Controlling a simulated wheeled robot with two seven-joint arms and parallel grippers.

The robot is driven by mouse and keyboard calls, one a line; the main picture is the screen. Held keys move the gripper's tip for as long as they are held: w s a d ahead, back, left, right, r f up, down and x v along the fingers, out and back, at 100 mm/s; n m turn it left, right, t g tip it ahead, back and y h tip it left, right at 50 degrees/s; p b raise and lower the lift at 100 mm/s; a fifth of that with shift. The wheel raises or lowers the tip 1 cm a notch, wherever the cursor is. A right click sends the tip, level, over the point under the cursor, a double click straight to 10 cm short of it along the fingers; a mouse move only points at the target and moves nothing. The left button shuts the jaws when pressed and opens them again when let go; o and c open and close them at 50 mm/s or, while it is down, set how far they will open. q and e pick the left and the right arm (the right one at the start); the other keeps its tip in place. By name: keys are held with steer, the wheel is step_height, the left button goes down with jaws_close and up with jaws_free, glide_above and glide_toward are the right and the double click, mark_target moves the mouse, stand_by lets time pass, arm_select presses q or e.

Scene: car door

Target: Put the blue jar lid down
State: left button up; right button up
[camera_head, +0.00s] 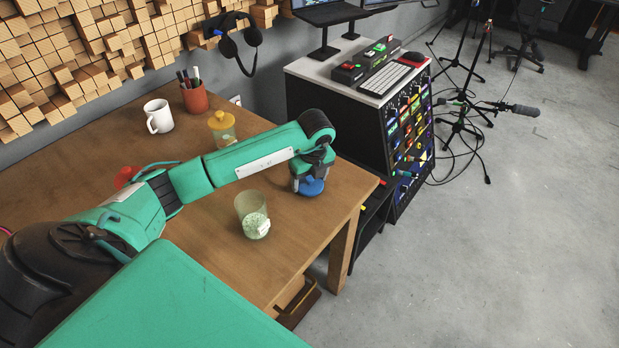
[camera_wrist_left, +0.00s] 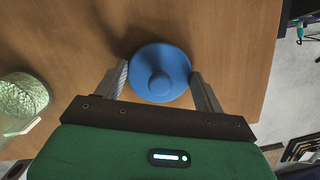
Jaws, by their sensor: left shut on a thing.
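The blue jar lid (camera_head: 311,187) is at the right end of the wooden table, below my left gripper (camera_head: 312,183). In the left wrist view the round blue lid (camera_wrist_left: 160,72), with a knob at its centre, sits between the two fingers of my left gripper (camera_wrist_left: 161,88). The gripper is shut on it. I cannot tell whether the lid touches the table top. A green glass jar (camera_head: 252,214) without a lid stands on the table in front of the gripper; it also shows at the left of the wrist view (camera_wrist_left: 22,98). My right gripper is not in view.
The wooden table (camera_head: 215,240) also holds a yellow-lidded jar (camera_head: 222,128), a white mug (camera_head: 158,116), a pen cup (camera_head: 195,98) and a red object (camera_head: 125,176) partly behind my arm. The table's right edge is close to the lid. A rack cabinet (camera_head: 395,120) stands beyond.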

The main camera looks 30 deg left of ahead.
mark_target(310, 177)
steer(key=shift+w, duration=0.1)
arm_select(q)
steer(key=o, duration=1)
steer(key=shift+f, duration=0.1)
steer(key=shift+c, duration=0.2)
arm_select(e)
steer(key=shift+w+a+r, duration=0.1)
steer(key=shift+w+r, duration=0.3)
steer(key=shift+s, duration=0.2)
arm_select(q)
steer(key=shift+r, duration=0.2)
step_height(310, 177, up, 3)
steer(key=shift+d, duration=0.15)
step_height(310, 177, up, 9)
steer(key=d, duration=0.1)
steer(key=shift+s+d+b, duration=0.15)
steer(key=shift+s+b, duration=0.25)
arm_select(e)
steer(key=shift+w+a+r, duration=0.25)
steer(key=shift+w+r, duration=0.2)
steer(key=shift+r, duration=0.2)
